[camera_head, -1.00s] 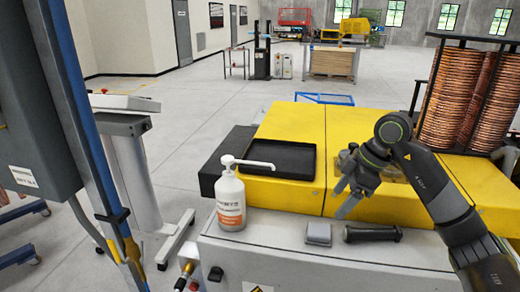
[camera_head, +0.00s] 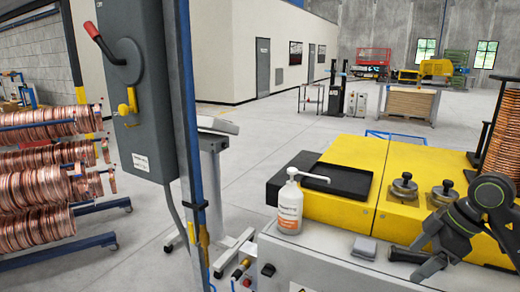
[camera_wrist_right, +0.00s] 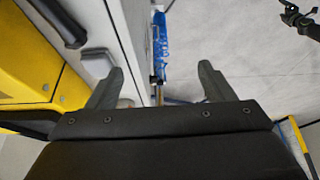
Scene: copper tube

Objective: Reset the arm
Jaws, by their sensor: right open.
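My right arm reaches in from the right edge of the head view. Its gripper (camera_head: 424,254) hangs over the right front part of the grey bench top, near a black handle-like bar (camera_head: 407,254). In the right wrist view its two fingers (camera_wrist_right: 160,72) stand wide apart with nothing between them. The floor and the bench's side show beyond them. My left gripper does not show in the head view. A dark jointed thing (camera_wrist_right: 298,18) is cut off at the top right of the wrist view; I cannot tell what it is.
The yellow machine cover (camera_head: 345,208) carries a black tray (camera_head: 336,181) and two round metal knobs (camera_head: 404,187). A white pump bottle (camera_head: 290,208) and grey block (camera_head: 364,248) stand on the bench. A grey control box (camera_head: 135,85) and copper coils (camera_head: 45,190) are left.

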